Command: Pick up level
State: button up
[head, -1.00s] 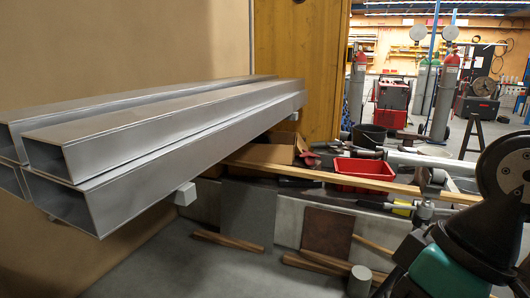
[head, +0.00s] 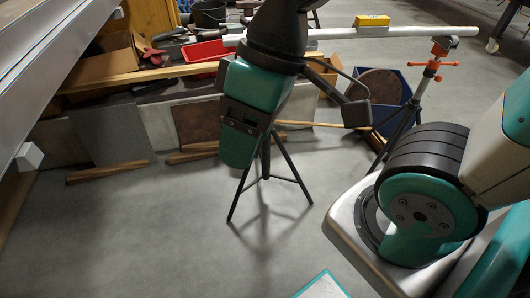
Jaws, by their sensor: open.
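A small yellow level (head: 372,20) shows at the top of the head view. It rests on a long pale pipe (head: 430,31) that runs across the back. My gripper (head: 242,150), with its teal and black housing, hangs in the middle of the view, in front of the pipe and pointing down. It is left of and nearer than the level, clear of it. The gripper is open and no held object shows. Its fingertips are hard to make out from this side.
A tripod with an orange head (head: 440,66) stands under the pipe's right end. A blue bin (head: 393,91) sits beside it. Large metal beams (head: 50,60) jut in at upper left. A red tray (head: 207,51) lies behind. Grey floor (head: 180,240) is open in front.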

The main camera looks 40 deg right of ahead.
aim_at(364, 24)
jog(key=z, duration=1.6)
jog(key=i, duration=1.5)
jog(key=u, duration=0.25)
